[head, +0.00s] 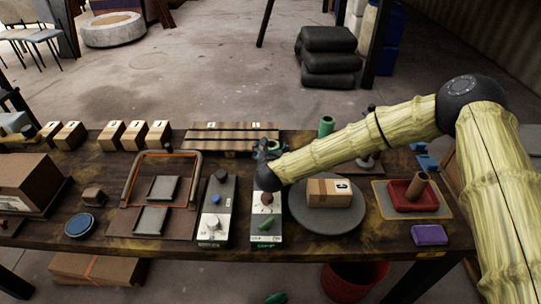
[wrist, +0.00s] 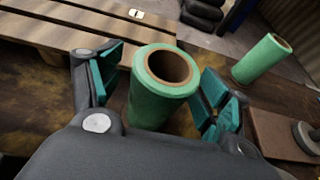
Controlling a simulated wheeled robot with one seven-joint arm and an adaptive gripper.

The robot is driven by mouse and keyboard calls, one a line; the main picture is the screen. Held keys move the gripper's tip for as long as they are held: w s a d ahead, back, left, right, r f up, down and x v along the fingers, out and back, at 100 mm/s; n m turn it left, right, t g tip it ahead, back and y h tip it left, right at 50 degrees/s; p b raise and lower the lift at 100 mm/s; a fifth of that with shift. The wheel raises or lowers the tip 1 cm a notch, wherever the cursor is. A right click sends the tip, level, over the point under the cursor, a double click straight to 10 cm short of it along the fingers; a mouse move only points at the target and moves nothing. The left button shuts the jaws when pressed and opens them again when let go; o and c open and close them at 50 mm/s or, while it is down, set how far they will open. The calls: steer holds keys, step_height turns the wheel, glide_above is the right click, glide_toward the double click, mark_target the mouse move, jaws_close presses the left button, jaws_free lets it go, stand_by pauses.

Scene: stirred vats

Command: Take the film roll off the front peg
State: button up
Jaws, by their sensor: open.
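A green film roll (wrist: 160,95) with a brown core stands upright between the fingers of my gripper (wrist: 158,88) in the wrist view. The fingers, with teal pads, are open on either side of it. A gap shows on the left; on the right I cannot tell whether the pad touches. No peg shows in the core opening. In the head view, this roll (head: 275,145) is partly hidden by my gripper (head: 267,146). A second green roll (wrist: 262,60) stands upright farther right; it also shows in the head view (head: 326,126).
A slatted wooden pallet (head: 220,137) lies behind my gripper, left of the roll. In front are a control box (head: 267,232) and a grey turntable (head: 325,222) bearing a cardboard box (head: 334,193). A red tray (head: 414,195) lies to the right.

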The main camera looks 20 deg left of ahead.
steer(key=c, duration=1.2)
steer(key=shift+c, duration=0.2)
